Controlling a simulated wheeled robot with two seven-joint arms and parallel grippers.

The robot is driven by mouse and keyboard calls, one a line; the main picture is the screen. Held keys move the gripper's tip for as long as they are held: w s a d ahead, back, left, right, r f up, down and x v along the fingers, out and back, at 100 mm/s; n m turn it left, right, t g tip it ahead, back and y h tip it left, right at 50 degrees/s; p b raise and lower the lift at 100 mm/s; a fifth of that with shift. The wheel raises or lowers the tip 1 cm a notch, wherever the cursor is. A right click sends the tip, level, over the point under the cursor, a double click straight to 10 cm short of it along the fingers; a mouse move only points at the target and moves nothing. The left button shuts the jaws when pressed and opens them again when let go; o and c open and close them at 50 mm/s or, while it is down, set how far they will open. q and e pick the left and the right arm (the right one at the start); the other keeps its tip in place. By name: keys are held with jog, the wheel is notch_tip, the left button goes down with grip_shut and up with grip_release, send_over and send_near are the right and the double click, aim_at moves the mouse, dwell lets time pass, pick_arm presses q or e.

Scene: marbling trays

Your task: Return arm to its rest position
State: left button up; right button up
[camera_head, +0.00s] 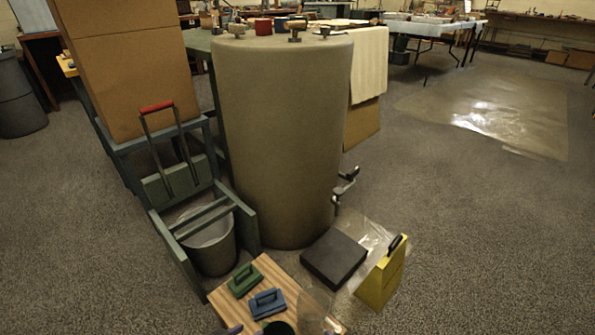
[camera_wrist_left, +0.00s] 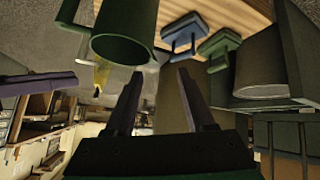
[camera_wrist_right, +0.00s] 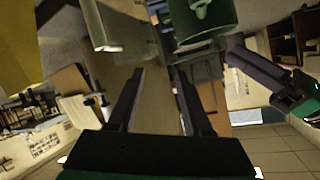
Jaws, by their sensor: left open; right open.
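My left gripper (camera_wrist_left: 160,71) is open and empty in the left wrist view, its two dark fingers apart. My right gripper (camera_wrist_right: 159,70) is open and empty in the right wrist view. Part of the other arm's gripper shows at the edge of each wrist view.
A wooden board (camera_head: 222,297) bears a green handled block (camera_head: 244,281) and a blue handled block (camera_head: 267,301). A large grey cylinder (camera_head: 280,140) stands behind. Open floor is at right.

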pick_arm(q)
jog(key=s+d+r+n+t+h+p, duration=0.1)
jog(key=s+d+t+h+p, duration=0.15)
jog(key=d, duration=0.35)
jog(key=s+a+r+g+y+p, duration=0.2)
jog(key=s+a+p, duration=0.8)
jog(key=p, duration=0.8)
jog(key=s+a+r+g+y+p, duration=0.3)
jog(key=s+a+g+p, duration=0.4)
jog(key=p, duration=1.2)
jog(key=s+a+y, duration=0.1)
jog(key=s+a, duration=0.1)
jog(key=s, duration=0.2)
jog(key=shift+a+r+y, duration=0.3)
jog(key=shift+a+y, duration=0.05)
pick_arm(e)
jog(key=s+d+r+g+h, duration=0.3)
jog(key=s+d+g, duration=0.2)
jog(key=s+d, duration=0.5)
jog(key=s+d+r+g+h, duration=0.4)
jog(key=s+d+g, duration=0.1)
jog(key=s+d, duration=0.5)
jog(key=shift+s+n, duration=0.4)
jog(key=shift+s, duration=0.5)
jog(key=shift+r, duration=0.1)
